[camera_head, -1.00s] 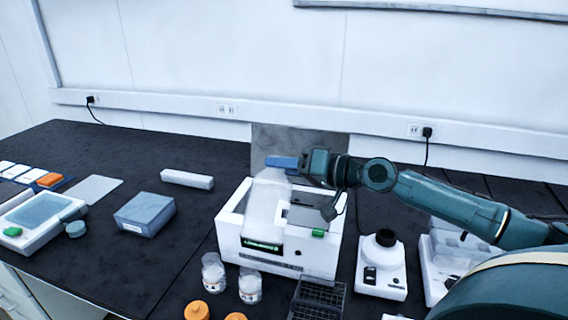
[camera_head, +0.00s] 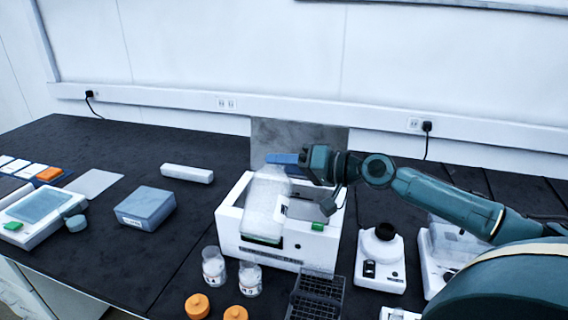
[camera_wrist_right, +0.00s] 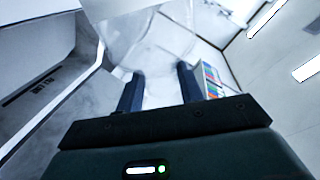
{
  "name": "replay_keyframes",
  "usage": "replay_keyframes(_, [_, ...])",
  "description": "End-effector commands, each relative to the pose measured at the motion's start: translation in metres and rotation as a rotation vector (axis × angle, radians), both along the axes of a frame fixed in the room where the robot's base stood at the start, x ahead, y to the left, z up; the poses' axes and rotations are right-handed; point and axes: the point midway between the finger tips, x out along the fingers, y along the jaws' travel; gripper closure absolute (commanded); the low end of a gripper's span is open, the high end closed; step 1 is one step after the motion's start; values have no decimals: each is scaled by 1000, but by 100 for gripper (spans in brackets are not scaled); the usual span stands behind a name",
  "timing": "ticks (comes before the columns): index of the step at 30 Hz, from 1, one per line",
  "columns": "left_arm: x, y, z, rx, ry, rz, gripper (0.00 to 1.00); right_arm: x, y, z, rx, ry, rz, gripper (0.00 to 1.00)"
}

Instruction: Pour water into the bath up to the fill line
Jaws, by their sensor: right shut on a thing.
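The white bath (camera_head: 228,232), an open-topped box with a green button on its front rim, stands in the middle of the bench. My right gripper (camera_head: 285,160) is above its back edge, shut on a clear water container (camera_head: 266,205). In the right wrist view the two dark fingers (camera_wrist_right: 160,88) hold the container (camera_wrist_right: 150,40). My left gripper is not in view.
Two clear jars (camera_head: 249,279) and orange caps (camera_head: 197,306) stand in front of the bath, beside a dark rack (camera_head: 318,300). A white device with a black top (camera_head: 381,262) is at right.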

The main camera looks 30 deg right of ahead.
Motion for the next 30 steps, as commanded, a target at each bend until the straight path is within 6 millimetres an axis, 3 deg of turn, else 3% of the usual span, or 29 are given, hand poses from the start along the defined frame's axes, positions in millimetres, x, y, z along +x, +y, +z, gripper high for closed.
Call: replay_keyframes(30, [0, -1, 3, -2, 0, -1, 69, 3, -3, -16, 146, 114, -3, 100])
